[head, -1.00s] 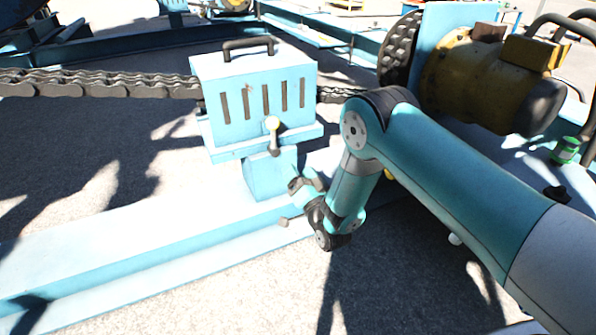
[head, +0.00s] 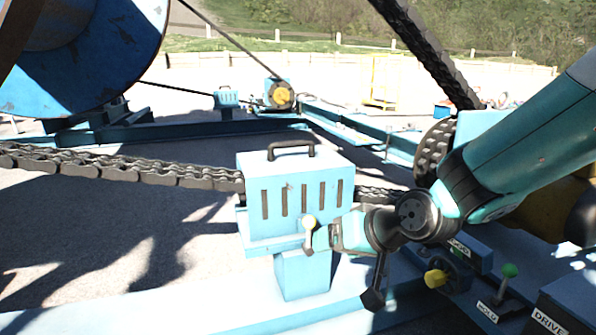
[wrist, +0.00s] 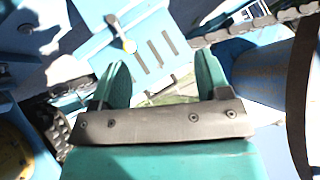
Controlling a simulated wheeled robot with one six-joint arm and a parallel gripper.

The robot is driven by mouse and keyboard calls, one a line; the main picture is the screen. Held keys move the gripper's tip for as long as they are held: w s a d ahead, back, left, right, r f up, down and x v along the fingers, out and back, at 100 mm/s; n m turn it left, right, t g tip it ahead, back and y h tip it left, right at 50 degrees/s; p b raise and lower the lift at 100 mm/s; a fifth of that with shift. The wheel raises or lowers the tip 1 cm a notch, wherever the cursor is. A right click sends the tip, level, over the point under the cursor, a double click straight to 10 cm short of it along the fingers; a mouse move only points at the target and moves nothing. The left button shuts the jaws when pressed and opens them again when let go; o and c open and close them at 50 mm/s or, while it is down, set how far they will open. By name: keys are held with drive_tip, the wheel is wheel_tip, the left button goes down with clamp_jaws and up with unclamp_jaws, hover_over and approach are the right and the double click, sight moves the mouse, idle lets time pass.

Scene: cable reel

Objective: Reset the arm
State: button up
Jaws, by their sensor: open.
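My gripper (head: 324,238) is in front of the right part of the blue slotted box in the head view, close to its knobbed lever. I cannot tell whether it touches the lever. In the wrist view my gripper (wrist: 163,64) shows two teal fingers spread apart with nothing between them. The blue box (head: 262,203) has a dark top handle and a row of slots; it also shows beyond the fingers in the wrist view (wrist: 181,42).
A heavy chain (head: 120,170) runs into the box from the left. At the lower right are a yellow knob (head: 435,278), a green-knobbed lever (head: 508,272) and labelled panels. A large blue reel (head: 85,60) stands at the back left. Open ground lies left of the box.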

drive_tip(key=s+d+r+n+g+h, duration=0.1)
drive_tip(key=s+d+r+n+g, duration=0.1)
drive_tip(key=s, duration=0.6)
drive_tip(key=s+d+r+n+g+h, duration=0.1)
drive_tip(key=s+d+g, duration=0.2)
drive_tip(key=s, duration=0.5)
drive_tip(key=s+d+r+n+g+h, duration=0.1)
drive_tip(key=s+d+r+n+g, duration=0.1)
drive_tip(key=s, duration=0.6)
wheel_tip(320, 180, up, 38)
drive_tip(key=p, duration=3.8)
drive_tip(key=shift+s+d, duration=0.25)
drive_tip(key=shift+d, duration=0.05)
